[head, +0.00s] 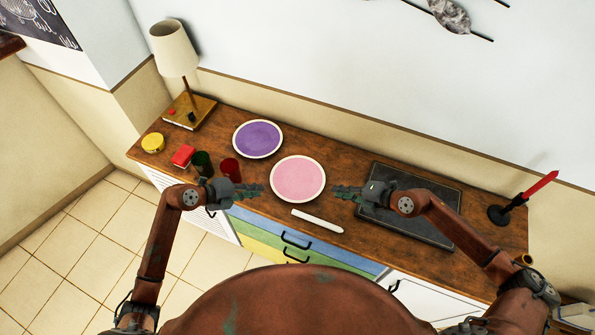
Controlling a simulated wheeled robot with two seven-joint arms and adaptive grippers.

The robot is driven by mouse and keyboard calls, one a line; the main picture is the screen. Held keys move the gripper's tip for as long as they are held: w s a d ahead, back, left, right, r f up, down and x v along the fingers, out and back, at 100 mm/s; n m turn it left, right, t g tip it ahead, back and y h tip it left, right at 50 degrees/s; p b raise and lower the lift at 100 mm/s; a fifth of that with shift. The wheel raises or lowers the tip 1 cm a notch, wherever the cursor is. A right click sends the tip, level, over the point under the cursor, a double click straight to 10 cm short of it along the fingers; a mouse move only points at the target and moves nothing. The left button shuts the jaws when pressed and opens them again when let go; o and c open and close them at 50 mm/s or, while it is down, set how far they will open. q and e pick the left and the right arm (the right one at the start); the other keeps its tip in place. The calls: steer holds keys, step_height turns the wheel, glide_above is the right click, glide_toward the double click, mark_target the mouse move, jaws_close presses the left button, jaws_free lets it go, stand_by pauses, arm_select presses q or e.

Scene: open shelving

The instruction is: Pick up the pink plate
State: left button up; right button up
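The pink plate (297,179) with a white rim lies flat on the wooden cabinet top, near the middle of the head view. My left gripper (254,191) is just left of the plate, its fingers pointing right toward the rim. My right gripper (342,191) is just right of the plate, its fingers pointing left. Both appear apart from the plate and hold nothing that I can see. The fingers are small and dark, so I cannot tell how far they are spread.
A purple plate (257,139) lies behind and left. A white stick-like object (317,221) lies in front. Red (231,169) and green (202,163) cups stand left, a lamp (173,50) behind them. A dark flat panel (421,226) and a red candle (541,185) are right.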

mark_target(277, 188)
arm_select(q)
steer(key=shift+d+r, duration=0.1)
arm_select(e)
steer(key=shift+s+r, duration=0.1)
steer(key=shift+s, duration=0.05)
